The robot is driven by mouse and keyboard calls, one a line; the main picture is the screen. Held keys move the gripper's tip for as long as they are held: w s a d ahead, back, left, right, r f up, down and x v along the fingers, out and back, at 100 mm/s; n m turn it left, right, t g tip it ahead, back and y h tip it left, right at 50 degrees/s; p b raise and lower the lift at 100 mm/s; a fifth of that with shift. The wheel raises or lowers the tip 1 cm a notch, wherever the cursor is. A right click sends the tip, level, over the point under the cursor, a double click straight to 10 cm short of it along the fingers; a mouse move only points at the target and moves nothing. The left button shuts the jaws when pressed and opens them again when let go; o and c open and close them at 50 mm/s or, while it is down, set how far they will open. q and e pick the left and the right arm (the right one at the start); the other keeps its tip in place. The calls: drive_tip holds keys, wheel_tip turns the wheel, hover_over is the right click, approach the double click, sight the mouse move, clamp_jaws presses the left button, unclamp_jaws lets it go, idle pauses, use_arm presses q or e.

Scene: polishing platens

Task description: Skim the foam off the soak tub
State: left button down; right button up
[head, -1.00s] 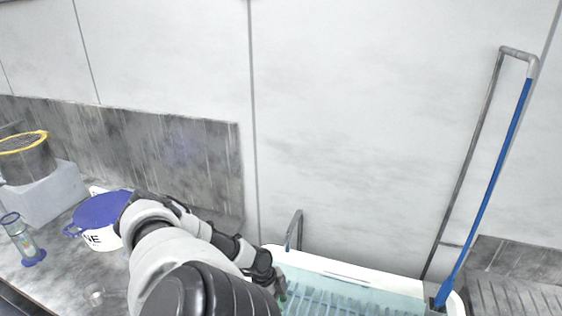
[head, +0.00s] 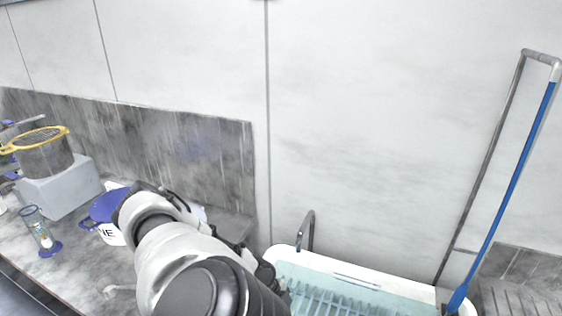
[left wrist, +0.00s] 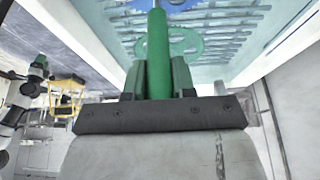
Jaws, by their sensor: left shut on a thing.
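The soak tub (head: 437,294) is white-rimmed with pale teal liquid and a row of slats, at the lower right of the head view. It also fills the top of the left wrist view (left wrist: 262,62). My left gripper (left wrist: 158,80) is shut on an upright green handle (left wrist: 157,48), in front of the tub in that view. A green rounded shape (left wrist: 187,42) with openings shows behind the handle; I cannot tell if it is joined to it. In the head view my own arm hides most of this gripper. I cannot make out foam. My right gripper is not visible.
A grey tap (head: 308,230) stands at the tub's back edge. A blue pole (head: 508,195) leans at its right.

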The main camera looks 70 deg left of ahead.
use_arm(q)
drive_tip(key=shift+r, duration=6.05)
